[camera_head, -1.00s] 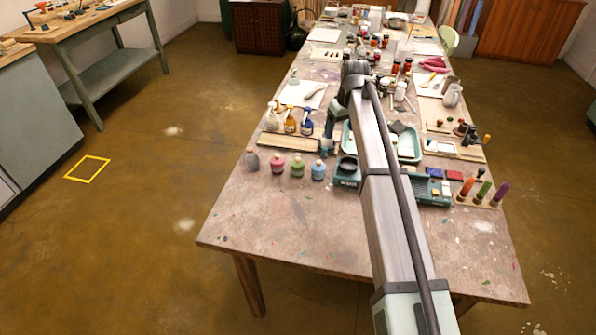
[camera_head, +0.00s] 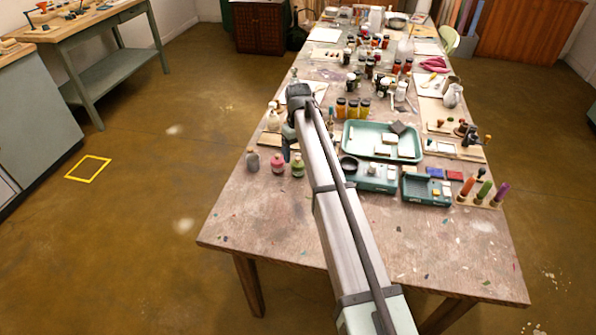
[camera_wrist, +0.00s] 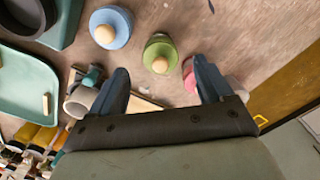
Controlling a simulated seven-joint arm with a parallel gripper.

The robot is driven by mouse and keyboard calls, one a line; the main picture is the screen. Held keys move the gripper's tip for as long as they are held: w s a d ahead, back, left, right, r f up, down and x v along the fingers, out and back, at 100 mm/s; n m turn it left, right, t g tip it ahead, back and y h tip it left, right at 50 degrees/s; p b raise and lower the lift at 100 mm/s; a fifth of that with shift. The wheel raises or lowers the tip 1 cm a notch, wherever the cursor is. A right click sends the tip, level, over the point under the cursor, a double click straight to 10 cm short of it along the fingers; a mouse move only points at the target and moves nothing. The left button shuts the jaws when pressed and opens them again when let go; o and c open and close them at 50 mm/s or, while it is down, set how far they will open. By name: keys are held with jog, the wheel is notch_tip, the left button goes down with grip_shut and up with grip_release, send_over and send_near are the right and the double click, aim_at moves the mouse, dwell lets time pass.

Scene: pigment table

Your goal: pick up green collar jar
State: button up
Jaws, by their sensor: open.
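The green collar jar (camera_head: 297,166) stands on the table at the right of a short row of small jars. In the wrist view, the green collar jar (camera_wrist: 160,47) shows from above, with a pale round stopper, just ahead of the gap between my fingers. My gripper (camera_wrist: 161,68) is open and empty, with one dark finger on each side of that gap. In the head view, my gripper (camera_head: 291,148) hangs close behind the jar, partly hidden by my arm. I cannot tell its exact height above the jar.
A pink-collared jar (camera_head: 277,163) and a grey jar (camera_head: 253,160) stand to the left. A blue-collared jar (camera_wrist: 110,28) stands beside the green one. A teal tray (camera_head: 347,148) and bottles lie nearby. The table front is clear.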

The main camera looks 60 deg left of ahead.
aim_at(298, 161)
jog(key=shift+f, duration=3.65)
jog(key=shift+c, duration=0.3)
jog(key=c, duration=1.2)
